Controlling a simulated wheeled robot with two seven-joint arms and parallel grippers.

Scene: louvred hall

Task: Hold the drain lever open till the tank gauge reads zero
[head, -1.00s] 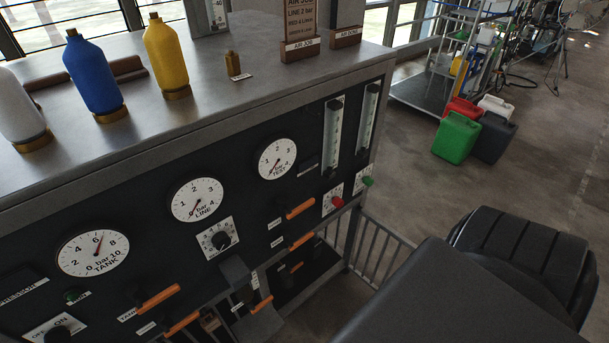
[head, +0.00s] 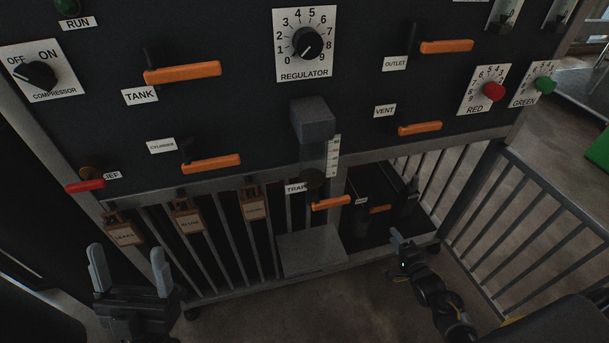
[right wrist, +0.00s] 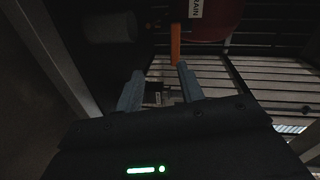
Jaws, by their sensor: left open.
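The drain lever is an orange handle (right wrist: 175,45) beside a DRAIN label (right wrist: 195,9) in the right wrist view. In the head view, a small orange handle (head: 380,209) low behind the frame appears to be the same lever. My right gripper (head: 402,240) is low at the right, below that handle. In the right wrist view its fingers (right wrist: 160,70) are apart with nothing held; the handle's lower end is just beyond the tips, nearer the right one. Contact cannot be told. My left gripper (head: 130,268) is open and empty at lower left. The tank gauge is out of view.
Other orange levers are labelled TANK (head: 182,72), OUTLET (head: 446,46), VENT (head: 419,128) and TRAP (head: 331,203). A railing (head: 560,210) stands at right. A dark red rounded body (right wrist: 215,22) is beside the drain handle. Bars and tags line the panel's lower edge.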

